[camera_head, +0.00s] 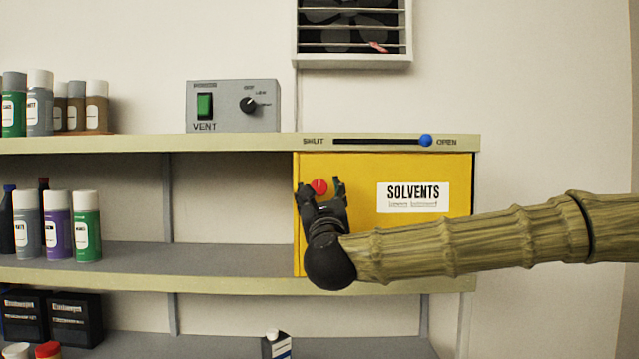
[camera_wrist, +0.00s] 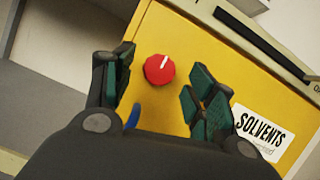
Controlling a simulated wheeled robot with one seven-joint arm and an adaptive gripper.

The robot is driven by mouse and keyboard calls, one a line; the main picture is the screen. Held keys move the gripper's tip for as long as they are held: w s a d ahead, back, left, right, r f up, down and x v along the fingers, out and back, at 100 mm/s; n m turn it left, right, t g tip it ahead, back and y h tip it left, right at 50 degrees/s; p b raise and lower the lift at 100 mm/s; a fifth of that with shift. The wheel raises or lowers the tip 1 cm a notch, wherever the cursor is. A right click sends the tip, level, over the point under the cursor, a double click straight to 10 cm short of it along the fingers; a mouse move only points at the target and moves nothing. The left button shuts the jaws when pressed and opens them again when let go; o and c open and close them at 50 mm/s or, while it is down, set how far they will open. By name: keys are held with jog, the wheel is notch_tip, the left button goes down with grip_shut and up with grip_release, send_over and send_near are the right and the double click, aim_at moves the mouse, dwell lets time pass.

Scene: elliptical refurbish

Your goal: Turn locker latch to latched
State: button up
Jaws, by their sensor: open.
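The locker latch is a round red knob (camera_head: 319,187) with a white mark, on the left part of a yellow locker door (camera_head: 365,175) labelled SOLVENTS. In the wrist view the red knob (camera_wrist: 159,69) shows whole, its white mark pointing up and slightly right. My gripper (camera_head: 320,189) is in front of the door with its fingers on either side of the knob. In the wrist view my gripper (camera_wrist: 158,85) is open, and the knob lies between and beyond the fingertips. I see no finger touching it. A bit of blue (camera_wrist: 133,116) shows beside the left finger.
A slider with a blue knob (camera_head: 425,140), marked SHUT and OPEN, sits on the shelf edge above the door, at the OPEN end. A grey VENT box (camera_head: 234,106) stands above. Spray cans (camera_head: 57,222) line the shelves at left.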

jog(key=shift+w+r, duration=0.2)
jog(key=shift+w, duration=0.4)
jog(key=c, duration=1)
